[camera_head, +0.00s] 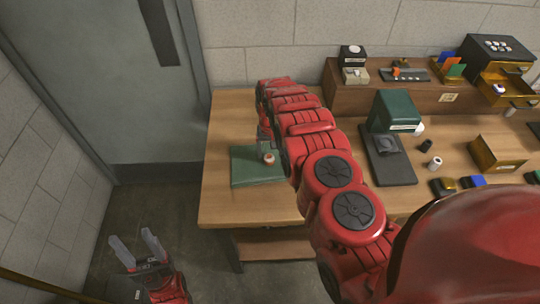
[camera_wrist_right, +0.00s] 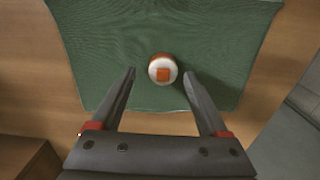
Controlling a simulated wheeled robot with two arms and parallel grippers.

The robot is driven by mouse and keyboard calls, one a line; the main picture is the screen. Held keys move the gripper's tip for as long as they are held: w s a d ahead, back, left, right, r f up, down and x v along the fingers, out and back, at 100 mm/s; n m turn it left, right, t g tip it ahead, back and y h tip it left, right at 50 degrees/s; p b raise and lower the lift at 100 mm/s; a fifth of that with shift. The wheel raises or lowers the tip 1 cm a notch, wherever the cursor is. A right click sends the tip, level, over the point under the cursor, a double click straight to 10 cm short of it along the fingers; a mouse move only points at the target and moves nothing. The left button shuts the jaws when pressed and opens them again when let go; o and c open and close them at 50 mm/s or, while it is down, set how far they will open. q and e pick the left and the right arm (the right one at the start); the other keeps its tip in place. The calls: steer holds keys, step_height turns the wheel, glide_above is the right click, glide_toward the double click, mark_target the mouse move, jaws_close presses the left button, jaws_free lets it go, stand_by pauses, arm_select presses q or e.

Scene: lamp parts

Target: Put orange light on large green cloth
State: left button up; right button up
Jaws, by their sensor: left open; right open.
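The orange light (camera_wrist_right: 162,69) is a small round piece with a white top and an orange square in its middle. It rests on the large green cloth (camera_wrist_right: 105,40), near the cloth's edge closest to my gripper. In the head view the light (camera_head: 269,158) sits on the right part of the cloth (camera_head: 252,178). My right gripper (camera_wrist_right: 159,77) is open, with the light seen between its fingertips, apparently touching neither. In the head view my right arm mostly hides that gripper. My left gripper (camera_head: 138,252) is open and empty, low over the floor left of the table.
The wooden table (camera_head: 225,124) is bare around the cloth. Right of my right arm stand a green box (camera_head: 394,110), a dark flat base (camera_head: 393,171), small dark and white pieces, and a wooden bin (camera_head: 498,152). A raised shelf (camera_head: 345,97) runs along the back wall.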

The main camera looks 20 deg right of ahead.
mark_target(270, 154)
step_height(270, 154, up, 7)
steer(key=shift+w+a+f+b, duration=0.1)
steer(key=shift+w+b, duration=0.05)
steer(key=shift+b, duration=0.85)
step_height(270, 154, up, 3)
steer(key=shift+r+p, duration=0.15)
steer(key=shift+p, duration=0.5)
